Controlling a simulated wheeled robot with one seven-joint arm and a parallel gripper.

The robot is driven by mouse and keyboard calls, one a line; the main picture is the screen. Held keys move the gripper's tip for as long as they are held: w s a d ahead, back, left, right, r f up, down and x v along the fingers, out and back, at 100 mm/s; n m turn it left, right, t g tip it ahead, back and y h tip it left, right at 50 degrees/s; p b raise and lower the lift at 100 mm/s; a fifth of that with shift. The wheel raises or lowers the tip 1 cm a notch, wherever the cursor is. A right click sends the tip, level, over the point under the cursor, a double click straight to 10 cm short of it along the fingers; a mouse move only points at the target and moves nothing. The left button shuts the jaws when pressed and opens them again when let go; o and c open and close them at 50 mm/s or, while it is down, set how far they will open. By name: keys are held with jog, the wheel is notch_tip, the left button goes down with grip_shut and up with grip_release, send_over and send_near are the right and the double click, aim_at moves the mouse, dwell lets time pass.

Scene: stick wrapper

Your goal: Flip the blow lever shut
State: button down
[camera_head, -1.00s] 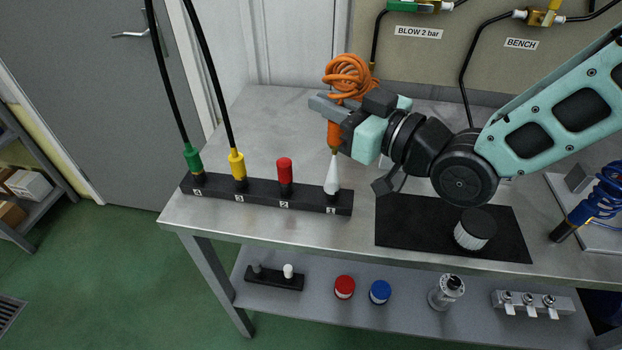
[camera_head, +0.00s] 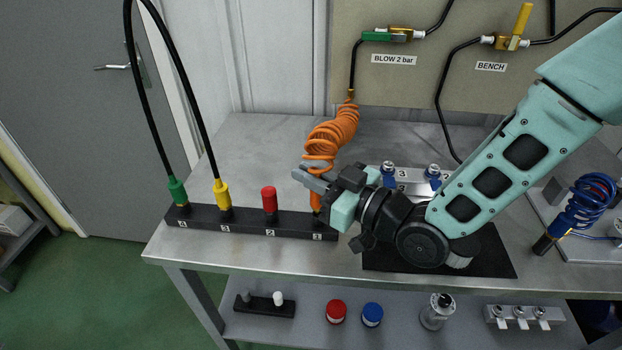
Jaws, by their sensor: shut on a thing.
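The blow lever (camera_head: 377,37) is a green handle on a brass valve above the "BLOW 2 bar" label. It lies level, roughly in line with the valve and its pipe. My gripper (camera_head: 314,181) is far below it and to the left, at the end block of the black rack. It is shut on the orange blow tool (camera_head: 317,203), whose coiled orange hose (camera_head: 333,131) rises to the black pipe below the valve. The tool's lower end is at slot 1; its tip is hidden, so I cannot tell how deep it sits.
The black rack (camera_head: 250,226) holds green, yellow and red tools at the bench's left front. A yellow lever (camera_head: 522,20) stands upright on the BENCH valve. A blue coiled hose (camera_head: 590,203) is at the right. The steel bench (camera_head: 250,150) is clear at back left.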

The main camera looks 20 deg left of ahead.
jog(key=shift+f, duration=0.7)
jog(key=shift+f, duration=0.1)
jog(key=c, duration=1.5)
grip_release()
jog(key=p+v, duration=0.1)
jog(key=v, duration=1.6)
jog(key=shift+d, duration=0.25)
